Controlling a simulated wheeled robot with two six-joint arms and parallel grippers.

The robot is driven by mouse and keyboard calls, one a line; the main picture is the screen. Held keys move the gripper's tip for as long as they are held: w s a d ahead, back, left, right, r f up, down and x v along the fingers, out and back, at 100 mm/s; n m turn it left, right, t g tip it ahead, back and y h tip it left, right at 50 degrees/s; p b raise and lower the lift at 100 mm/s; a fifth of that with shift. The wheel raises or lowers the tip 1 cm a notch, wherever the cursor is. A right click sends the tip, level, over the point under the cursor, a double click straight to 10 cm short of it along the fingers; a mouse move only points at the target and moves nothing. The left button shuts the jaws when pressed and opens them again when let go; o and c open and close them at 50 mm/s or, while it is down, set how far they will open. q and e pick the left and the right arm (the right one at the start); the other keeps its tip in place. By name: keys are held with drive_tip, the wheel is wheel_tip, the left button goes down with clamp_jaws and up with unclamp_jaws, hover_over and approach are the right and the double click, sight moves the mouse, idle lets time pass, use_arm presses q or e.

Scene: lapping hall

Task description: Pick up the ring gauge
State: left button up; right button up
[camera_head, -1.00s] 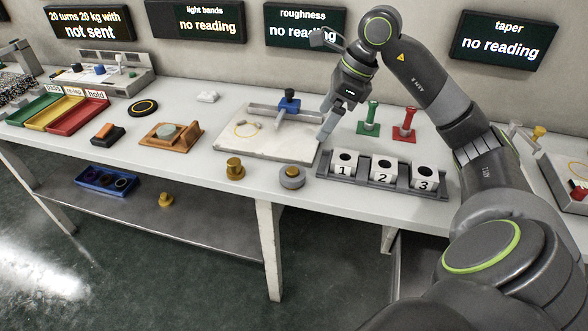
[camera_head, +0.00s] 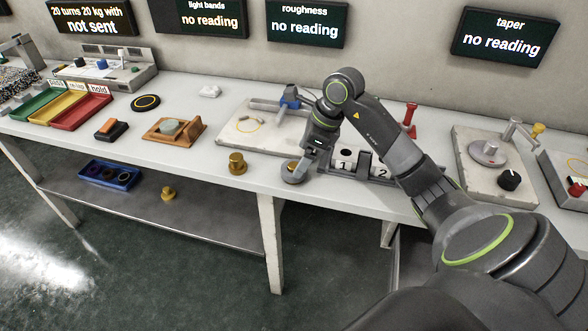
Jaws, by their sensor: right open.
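A squat grey ring-shaped piece (camera_head: 288,178) with a brownish centre lies near the front edge of the bench; it looks like the ring gauge. My right gripper (camera_head: 299,174) is open, pointing down right at this piece, its fingers partly covering it. I cannot tell whether the fingers touch it. A black disc with a yellow ring (camera_head: 146,103) lies further back on the left. My left gripper is not in view.
A brass knobbed piece (camera_head: 237,163) stands just left of the grey piece. A rack of numbered white blocks (camera_head: 343,160) is close on the right, partly behind my arm. A pale plate with a blue-topped fixture (camera_head: 290,97) lies behind. The bench front is clear further left.

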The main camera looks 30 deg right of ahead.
sight(296, 165)
drive_tip(key=x, duration=0.4)
drive_tip(key=shift+a, duration=0.15)
drive_tip(key=shift+c, duration=0.4)
